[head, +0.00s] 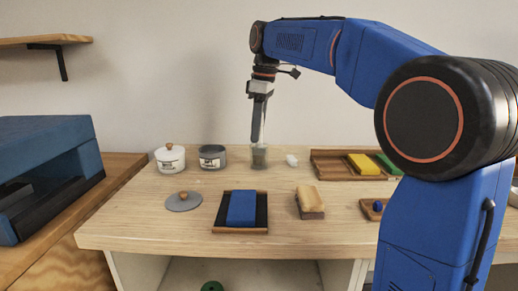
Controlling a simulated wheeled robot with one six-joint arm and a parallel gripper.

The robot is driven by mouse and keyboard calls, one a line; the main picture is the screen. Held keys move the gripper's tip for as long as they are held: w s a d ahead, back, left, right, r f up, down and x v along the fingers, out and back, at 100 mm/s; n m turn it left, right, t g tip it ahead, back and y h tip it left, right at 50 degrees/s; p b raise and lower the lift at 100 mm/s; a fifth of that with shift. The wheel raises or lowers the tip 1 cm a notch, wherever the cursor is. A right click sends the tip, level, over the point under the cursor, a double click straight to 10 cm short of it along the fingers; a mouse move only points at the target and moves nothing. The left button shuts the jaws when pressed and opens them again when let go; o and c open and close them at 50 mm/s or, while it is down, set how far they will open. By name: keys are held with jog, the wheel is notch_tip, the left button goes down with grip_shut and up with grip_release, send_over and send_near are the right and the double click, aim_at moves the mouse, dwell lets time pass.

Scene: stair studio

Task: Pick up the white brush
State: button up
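My gripper (258,140) points straight down over a small grey-green cup (259,158) near the back of the wooden table. Its fingertips are at or just above the cup's rim. The fingers look narrow and close together, and I cannot tell whether they hold anything. A small white object (291,160) lies just right of the cup; it is too small to tell whether it is the white brush. A block-shaped piece with a pale tan top and darker underside (310,201), possibly a brush, lies nearer the front. No other white brush is clearly visible.
A white lidded pot (170,158) and a grey pot (212,157) stand left of the cup. A grey lid (183,201) and a blue block (242,208) on a tray lie in front. A wooden tray (328,167) holds yellow and green blocks at right.

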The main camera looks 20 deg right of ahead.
jog(key=shift+f, duration=0.35)
jog(key=shift+c, duration=0.3)
grip_shut()
jog(key=shift+r, duration=0.15)
notch_tip(320, 180, up, 10)
jog(key=shift+f, duration=0.1)
